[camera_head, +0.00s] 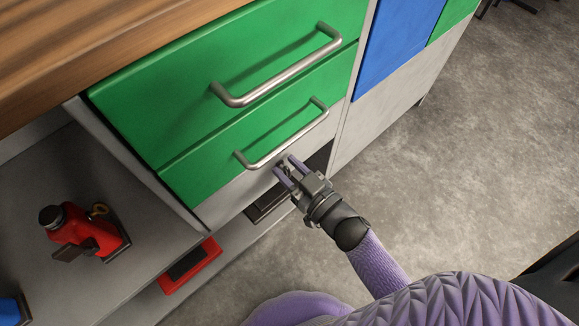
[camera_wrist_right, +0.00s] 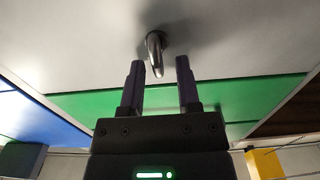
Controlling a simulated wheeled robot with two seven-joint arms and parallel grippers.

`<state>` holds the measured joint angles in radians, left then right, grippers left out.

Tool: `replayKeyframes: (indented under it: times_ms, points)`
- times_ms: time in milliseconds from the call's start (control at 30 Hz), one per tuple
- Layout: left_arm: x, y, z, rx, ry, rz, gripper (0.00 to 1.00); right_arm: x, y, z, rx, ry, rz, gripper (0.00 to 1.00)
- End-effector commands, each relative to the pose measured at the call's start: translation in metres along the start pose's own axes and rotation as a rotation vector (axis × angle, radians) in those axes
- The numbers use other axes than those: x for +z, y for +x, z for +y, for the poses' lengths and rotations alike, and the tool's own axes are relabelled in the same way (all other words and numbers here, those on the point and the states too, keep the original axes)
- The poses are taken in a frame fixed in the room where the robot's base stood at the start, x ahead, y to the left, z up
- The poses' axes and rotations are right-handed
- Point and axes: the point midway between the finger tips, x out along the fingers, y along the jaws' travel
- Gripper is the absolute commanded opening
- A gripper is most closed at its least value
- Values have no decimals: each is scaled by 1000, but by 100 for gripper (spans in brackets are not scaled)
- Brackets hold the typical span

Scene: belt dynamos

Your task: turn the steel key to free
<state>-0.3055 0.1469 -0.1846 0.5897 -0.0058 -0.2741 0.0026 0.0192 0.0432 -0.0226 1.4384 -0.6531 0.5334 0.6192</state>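The steel key (camera_wrist_right: 154,50) shows in the right wrist view as a small rounded metal piece sticking out of a pale grey panel (camera_wrist_right: 75,40). My right gripper (camera_wrist_right: 160,72) is open, its two dark fingers apart. The key lies just past the fingertips, in line with the gap between them; I cannot tell whether a finger touches it. In the head view my right gripper (camera_head: 283,167) is at the grey strip below the green drawers, and its fingers mostly hide the key. My left gripper is not in view.
Two green drawers with steel handles (camera_head: 280,68) (camera_head: 285,137) are just above the gripper. A red tray-like item (camera_head: 191,266) lies low. Open floor (camera_head: 460,170) is at right.

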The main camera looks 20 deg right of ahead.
Motion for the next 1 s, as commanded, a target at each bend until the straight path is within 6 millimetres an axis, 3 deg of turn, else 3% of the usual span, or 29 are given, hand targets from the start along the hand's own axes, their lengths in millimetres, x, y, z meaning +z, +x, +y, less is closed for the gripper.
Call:
replayKeyframes:
  times_ms: [33, 167, 200, 667, 1000]
  points:
    - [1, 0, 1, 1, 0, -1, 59, 0, 0, 0, 0, 0, 0, 29]
    - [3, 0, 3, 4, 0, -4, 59, 0, 0, 0, 0, 0, 0, 1]
    - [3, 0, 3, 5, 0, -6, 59, 0, 0, 0, 0, 0, 0, 0]
    - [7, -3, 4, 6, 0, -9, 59, 0, 0, 1, -1, 38, -1, 0]
    - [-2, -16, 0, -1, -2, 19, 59, -2, 0, 6, 0, 273, -1, 0]
